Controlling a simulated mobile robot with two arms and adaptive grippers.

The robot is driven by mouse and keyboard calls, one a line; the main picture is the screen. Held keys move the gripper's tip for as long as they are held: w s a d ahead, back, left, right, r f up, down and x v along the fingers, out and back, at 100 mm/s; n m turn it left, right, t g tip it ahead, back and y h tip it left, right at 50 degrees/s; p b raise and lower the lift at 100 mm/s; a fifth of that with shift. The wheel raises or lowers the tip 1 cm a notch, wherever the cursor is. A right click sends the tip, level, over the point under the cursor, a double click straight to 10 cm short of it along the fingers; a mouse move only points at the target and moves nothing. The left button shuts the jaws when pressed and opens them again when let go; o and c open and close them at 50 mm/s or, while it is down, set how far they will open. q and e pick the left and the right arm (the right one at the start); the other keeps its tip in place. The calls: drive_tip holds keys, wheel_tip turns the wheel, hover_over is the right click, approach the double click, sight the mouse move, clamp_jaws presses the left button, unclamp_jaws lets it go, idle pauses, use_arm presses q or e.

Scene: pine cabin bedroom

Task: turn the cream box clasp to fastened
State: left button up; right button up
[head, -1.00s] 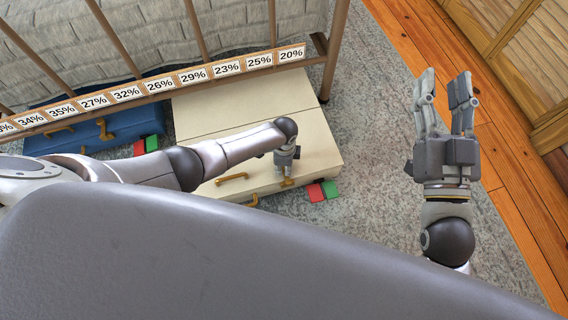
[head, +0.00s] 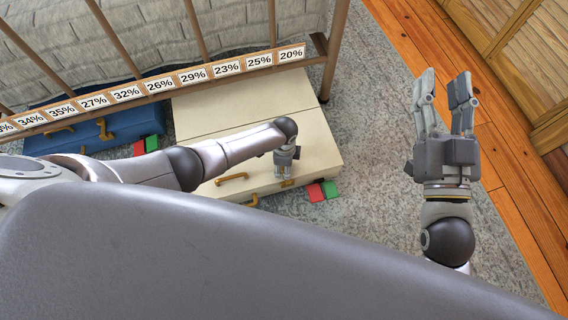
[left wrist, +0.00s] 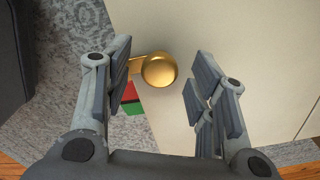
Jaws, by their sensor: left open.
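The cream box (head: 255,105) lies on the carpet in the middle of the head view. Its brass clasp (head: 287,183) is at the front edge, right of the brass handle. In the left wrist view the clasp's round knob (left wrist: 160,69) shows with a short arm pointing left. My left gripper (head: 283,174) is over the clasp, partly hiding it. In the left wrist view its open fingers stand on both sides of the knob with gaps. My right gripper (head: 445,100) is open and empty, over the carpet at the right.
A red patch (head: 315,192) and a green patch (head: 331,189) lie beside the cream box near the clasp. A blue case (head: 85,138) lies at the left with another such pair. A wooden rail with percent labels (head: 160,84) crosses above both boxes. Carpet is free at the right.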

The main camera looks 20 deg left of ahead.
use_arm(q)
drive_tip(key=shift+r, duration=0.1)
wheel_tip(320, 180, up, 12)
idle(0.6)
idle(0.4)
